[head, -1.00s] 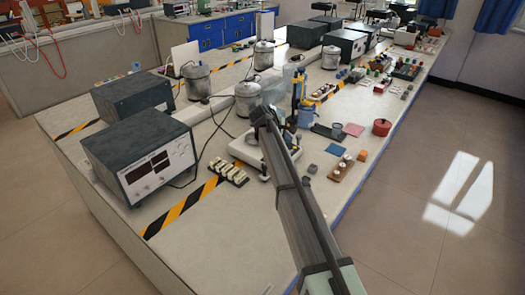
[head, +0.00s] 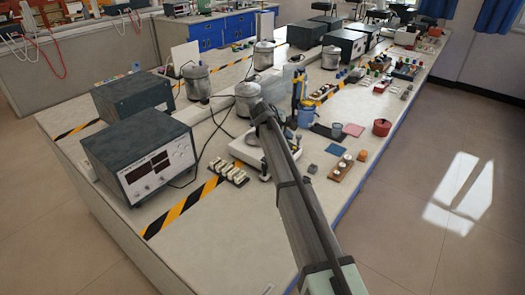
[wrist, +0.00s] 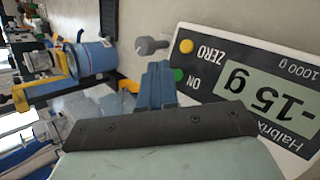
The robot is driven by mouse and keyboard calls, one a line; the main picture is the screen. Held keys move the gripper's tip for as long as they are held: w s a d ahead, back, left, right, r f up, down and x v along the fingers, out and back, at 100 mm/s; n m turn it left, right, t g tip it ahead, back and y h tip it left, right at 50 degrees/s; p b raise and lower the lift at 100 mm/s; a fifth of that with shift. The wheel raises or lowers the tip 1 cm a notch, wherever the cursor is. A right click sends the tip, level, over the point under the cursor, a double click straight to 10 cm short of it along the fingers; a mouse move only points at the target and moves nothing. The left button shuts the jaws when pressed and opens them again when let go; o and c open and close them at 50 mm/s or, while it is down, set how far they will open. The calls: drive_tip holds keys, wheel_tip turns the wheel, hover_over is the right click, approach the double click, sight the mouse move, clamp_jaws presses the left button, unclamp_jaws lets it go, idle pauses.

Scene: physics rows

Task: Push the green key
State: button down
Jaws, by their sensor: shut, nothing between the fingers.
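The green key (wrist: 178,75) is a small round button beside the word ON on the panel of a white balance (wrist: 223,60). The yellow ZERO key (wrist: 186,46) is beside it. The balance display (wrist: 262,96) appears upside down and reads -15 g. My gripper (wrist: 158,70) is shut and empty in the wrist view, with its blue-grey fingertips just left of the green key. I cannot tell whether they touch the panel. In the head view the balance (head: 243,150) is partly hidden by my arm, and the green key and my fingertips cannot be made out.
A grey knobbed weight (wrist: 150,46) is near the fingertips. A blue cylinder on a yellow holder (wrist: 92,58) is at the left of the wrist view. A row of white blocks (head: 228,172) and a wooden block with white knobs (head: 342,168) flank the balance.

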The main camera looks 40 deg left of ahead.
drive_tip(key=r, duration=0.2)
drive_tip(key=d+r, duration=0.1)
drive_tip(key=r, duration=0.2)
drive_tip(key=shift+r, duration=0.25)
